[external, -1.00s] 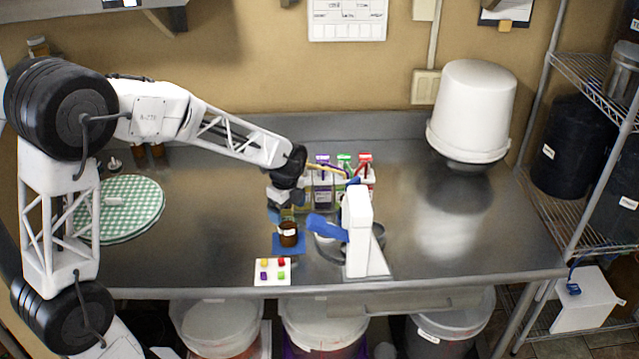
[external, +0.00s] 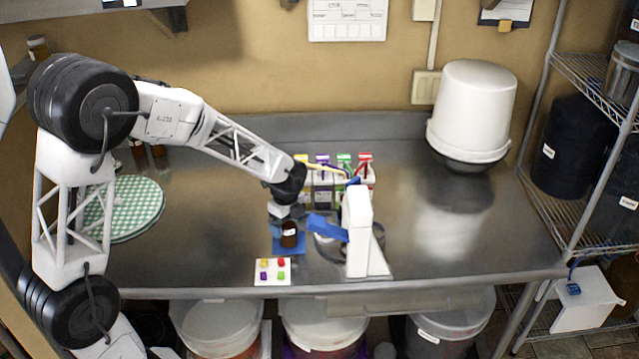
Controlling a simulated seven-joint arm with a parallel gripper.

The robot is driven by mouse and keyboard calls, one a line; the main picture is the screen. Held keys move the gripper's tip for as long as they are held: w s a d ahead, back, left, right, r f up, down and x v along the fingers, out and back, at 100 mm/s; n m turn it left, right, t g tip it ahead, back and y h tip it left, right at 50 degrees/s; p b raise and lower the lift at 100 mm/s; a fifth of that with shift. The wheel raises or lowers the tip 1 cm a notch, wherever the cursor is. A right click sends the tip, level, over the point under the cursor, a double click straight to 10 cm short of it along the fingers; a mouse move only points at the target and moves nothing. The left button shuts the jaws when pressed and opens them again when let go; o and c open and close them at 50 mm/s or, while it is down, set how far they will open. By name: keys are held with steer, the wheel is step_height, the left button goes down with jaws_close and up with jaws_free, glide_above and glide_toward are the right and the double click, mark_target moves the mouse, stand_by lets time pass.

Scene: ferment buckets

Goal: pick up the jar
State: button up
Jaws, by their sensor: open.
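A small brown jar (external: 289,234) with a white label stands upright on a blue mat (external: 289,250) near the front of the steel table. My gripper (external: 279,217) is just above and slightly left of the jar, pointing down. It is open and holds nothing that I can see. Its fingers are small and hard to make out, and I cannot tell whether they touch the jar.
Several colored cartons (external: 323,180) stand behind. A white button panel (external: 273,272) lies in front. A white bucket (external: 472,110) stands upside down at the back right.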

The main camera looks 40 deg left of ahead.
steer(key=c, duration=1.2)
steer(key=shift+r, duration=0.7)
steer(key=s+r, duration=0.1)
steer(key=s, duration=0.4)
steer(key=s+d+r, duration=0.1)
steer(key=s, duration=0.4)
steer(key=s+d+r, duration=0.1)
steer(key=s, duration=0.4)
steer(key=shift+s+d+r, duration=0.1)
steer(key=shift+s+r, duration=0.2)
steer(key=shift+s, duration=0.1)
steer(key=shift+w, duration=0.15)
